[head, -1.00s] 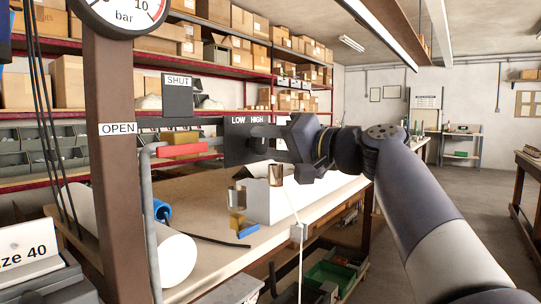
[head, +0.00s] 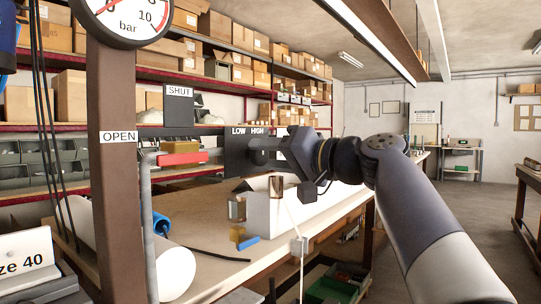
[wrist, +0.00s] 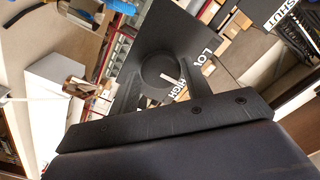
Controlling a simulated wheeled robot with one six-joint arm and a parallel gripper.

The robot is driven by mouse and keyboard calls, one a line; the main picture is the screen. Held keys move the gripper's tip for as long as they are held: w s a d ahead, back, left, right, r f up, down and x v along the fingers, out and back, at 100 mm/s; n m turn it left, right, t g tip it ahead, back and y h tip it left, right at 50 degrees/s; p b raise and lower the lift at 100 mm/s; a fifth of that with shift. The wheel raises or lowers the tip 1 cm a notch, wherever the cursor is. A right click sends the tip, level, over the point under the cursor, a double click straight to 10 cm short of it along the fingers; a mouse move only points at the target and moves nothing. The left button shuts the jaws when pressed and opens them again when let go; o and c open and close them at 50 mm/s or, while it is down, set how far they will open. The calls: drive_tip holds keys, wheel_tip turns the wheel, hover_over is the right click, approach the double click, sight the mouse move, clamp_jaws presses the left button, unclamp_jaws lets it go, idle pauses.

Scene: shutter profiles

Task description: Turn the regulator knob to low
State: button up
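The regulator knob (wrist: 158,70) is a round dark knob on a dark plate (wrist: 190,28), with a short white mark near its edge. In the wrist view the mark lies on the side towards the HIGH label (wrist: 182,88); the LOW label (wrist: 208,52) is farther from it. The head view shows the plate (head: 236,160) with the knob (head: 258,157) side-on. My gripper (head: 275,153) faces the knob from the right, close to it. In the wrist view its fingers (wrist: 160,90) stand apart on either side of the knob; contact is not clear.
A red lever (head: 182,158) on a grey pipe stands left of the plate, near the OPEN sign (head: 118,137) and SHUT sign (head: 179,92). A pressure gauge (head: 125,14) tops the brown post. A white box (head: 290,210) sits on the bench below my gripper.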

drive_tip(key=o, duration=0.3)
drive_tip(key=v, duration=1)
drive_tip(key=shift+s+d, duration=0.25)
drive_tip(key=shift+d, duration=0.1)
drive_tip(key=shift+x, duration=5.45)
drive_tip(key=shift+s+d, duration=0.1)
